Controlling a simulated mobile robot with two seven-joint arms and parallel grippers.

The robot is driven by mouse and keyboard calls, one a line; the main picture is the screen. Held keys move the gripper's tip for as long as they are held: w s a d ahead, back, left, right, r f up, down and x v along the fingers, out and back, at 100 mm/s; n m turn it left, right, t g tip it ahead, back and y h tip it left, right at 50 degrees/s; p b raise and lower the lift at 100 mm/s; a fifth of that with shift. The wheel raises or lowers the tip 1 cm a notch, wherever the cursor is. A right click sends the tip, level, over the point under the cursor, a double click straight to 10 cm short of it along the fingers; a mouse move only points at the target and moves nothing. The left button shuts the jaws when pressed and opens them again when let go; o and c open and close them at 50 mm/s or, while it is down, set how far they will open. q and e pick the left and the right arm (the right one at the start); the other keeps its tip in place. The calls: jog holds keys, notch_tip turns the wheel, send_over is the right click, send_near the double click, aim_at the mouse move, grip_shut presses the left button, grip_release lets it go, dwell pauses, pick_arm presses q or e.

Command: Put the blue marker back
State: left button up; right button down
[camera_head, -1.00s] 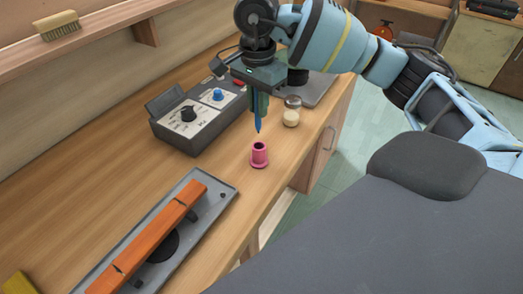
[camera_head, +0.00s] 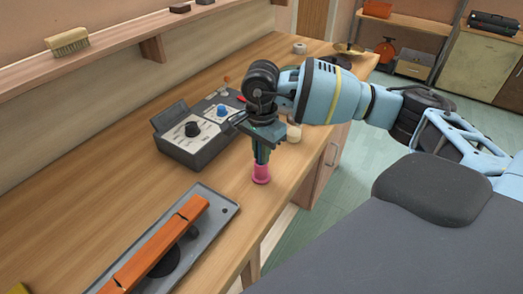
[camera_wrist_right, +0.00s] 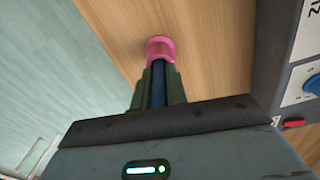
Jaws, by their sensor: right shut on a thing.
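The pink holder (camera_head: 261,175) stands upright on the wooden bench near its front edge. My right gripper (camera_head: 261,158) is shut on the blue marker and is directly above the holder. The marker (camera_wrist_right: 158,84) shows as a dark blue strip between the fingers in the right wrist view, reaching to the pink holder (camera_wrist_right: 160,47). The marker's lower end meets the holder's mouth; how deep it sits inside is hidden. In the head view the fingers cover most of the marker. My left gripper is not in view.
A grey control box (camera_head: 196,133) with knobs stands behind and left of the holder. A grey tray (camera_head: 222,213) with an orange bar (camera_head: 150,252) lies at front left. A small cream-topped jar (camera_head: 294,133) stands just behind the gripper. The bench edge is close on the right.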

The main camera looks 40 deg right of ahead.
jog(key=c, duration=1.8)
grip_release()
jog(key=shift+f, duration=0.15)
jog(key=shift+c, duration=0.2)
jog(key=o, duration=0.4)
jog(key=shift+o, duration=0.2)
jog(key=shift+r, duration=0.55)
notch_tip(320, 180, up, 11)
jog(key=shift+r, duration=0.2)
